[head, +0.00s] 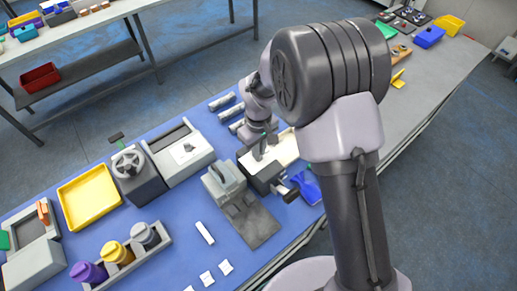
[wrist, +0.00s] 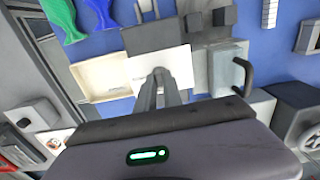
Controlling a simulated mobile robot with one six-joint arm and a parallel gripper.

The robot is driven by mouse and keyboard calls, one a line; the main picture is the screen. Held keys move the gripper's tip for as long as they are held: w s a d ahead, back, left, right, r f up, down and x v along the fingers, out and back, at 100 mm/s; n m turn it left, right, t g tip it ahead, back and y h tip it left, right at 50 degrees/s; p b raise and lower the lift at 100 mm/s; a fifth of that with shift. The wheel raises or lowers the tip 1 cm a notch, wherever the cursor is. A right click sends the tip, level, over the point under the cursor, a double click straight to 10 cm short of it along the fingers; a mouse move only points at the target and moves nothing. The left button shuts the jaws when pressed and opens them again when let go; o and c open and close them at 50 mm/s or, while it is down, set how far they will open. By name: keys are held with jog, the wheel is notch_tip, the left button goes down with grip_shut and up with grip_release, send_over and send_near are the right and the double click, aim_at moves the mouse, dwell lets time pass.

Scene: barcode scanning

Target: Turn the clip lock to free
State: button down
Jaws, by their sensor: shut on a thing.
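My gripper (head: 262,148) points down over a dark grey box (head: 258,174) with a cream tray (head: 287,147) beside it. In the wrist view, my gripper's (wrist: 160,76) two fingers are nearly together at the middle of a white plate (wrist: 178,64). The fingers are shut on a small part that they mostly hide. I cannot make out the clip lock clearly or tell which way it is turned. The cream tray (wrist: 95,78) lies left of the white plate in the wrist view.
A grey device with a handle (head: 223,180) stands close to the box. A blue object (head: 307,186) lies at the right edge. A yellow tray (head: 88,197), a machine with a round dial (head: 130,166) and coloured cups stand left. The blue mat's front is partly clear.

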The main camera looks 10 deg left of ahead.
dwell(0.4)
jog(key=c, duration=1.5)
grip_release()
notch_tip(320, 180, up, 18)
jog(key=p, duration=0.2)
jog(key=shift+f+p, duration=0.25)
jog(key=shift+p, duration=0.05)
jog(key=s+d+f+m+t+y+b, duration=0.25)
jog(key=s+d+m+b, duration=0.65)
jog(key=d+b, duration=0.45)
jog(key=s+d+f+m+t+b, duration=0.1)
jog(key=s+f+b, duration=0.1)
jog(key=s, duration=0.1)
jog(key=s+d+f+m+t+b, duration=0.1)
jog(key=s+d+f+m+b, duration=0.1)
jog(key=s+b, duration=0.1)
jog(key=s+d+f+m+t+b, duration=0.1)
jog(key=s+f+m+b, duration=0.1)
jog(key=s, duration=0.3)
jog(key=shift+s+d+f+h+b, duration=0.15)
jog(key=shift+d+f+h+b, duration=0.1)
jog(key=shift+d+f+b, duration=0.15)
